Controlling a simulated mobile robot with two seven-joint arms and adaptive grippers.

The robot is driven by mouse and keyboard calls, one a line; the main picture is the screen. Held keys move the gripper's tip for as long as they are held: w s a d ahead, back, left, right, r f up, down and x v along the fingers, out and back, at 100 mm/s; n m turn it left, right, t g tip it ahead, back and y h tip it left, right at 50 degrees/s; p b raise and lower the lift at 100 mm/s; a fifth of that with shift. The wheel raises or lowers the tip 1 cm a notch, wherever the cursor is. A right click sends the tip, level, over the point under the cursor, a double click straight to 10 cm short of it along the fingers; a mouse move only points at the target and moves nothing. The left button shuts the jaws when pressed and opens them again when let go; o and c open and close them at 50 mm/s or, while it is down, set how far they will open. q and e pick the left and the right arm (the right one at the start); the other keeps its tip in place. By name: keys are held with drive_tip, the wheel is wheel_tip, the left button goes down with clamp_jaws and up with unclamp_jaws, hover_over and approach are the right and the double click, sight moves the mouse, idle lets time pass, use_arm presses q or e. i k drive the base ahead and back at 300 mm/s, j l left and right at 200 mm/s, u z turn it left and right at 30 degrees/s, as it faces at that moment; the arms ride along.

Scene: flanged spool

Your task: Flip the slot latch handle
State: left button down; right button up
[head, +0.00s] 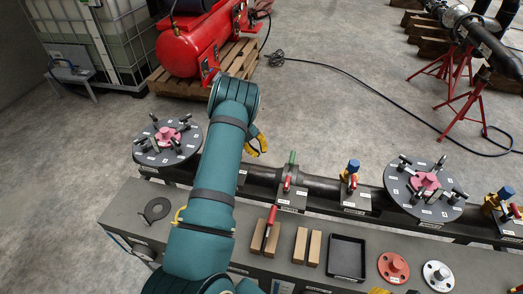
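A fitting with a green upright handle (292,158) and a red handle (287,183) stands on the dark pipe rail behind the bench. The labels are too small to read, so I cannot tell which fitting is the slot latch. My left gripper (257,144), with yellow fingers, is left of the green handle and apart from it, partly hidden by my teal arm. I cannot tell how far its fingers are spread. A yellow tip (378,291) at the bottom edge may belong to my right gripper; the rest is out of view.
A red-handled tool and wood blocks (300,245), a black tray (346,258) and two flanges (393,267) lie on the bench. Round clamp plates (425,207) stand left and right. A blue-topped valve (352,172) is right of the green handle. Open floor lies behind.

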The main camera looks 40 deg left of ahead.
sight(286, 188)
drive_tip(key=k, duration=1)
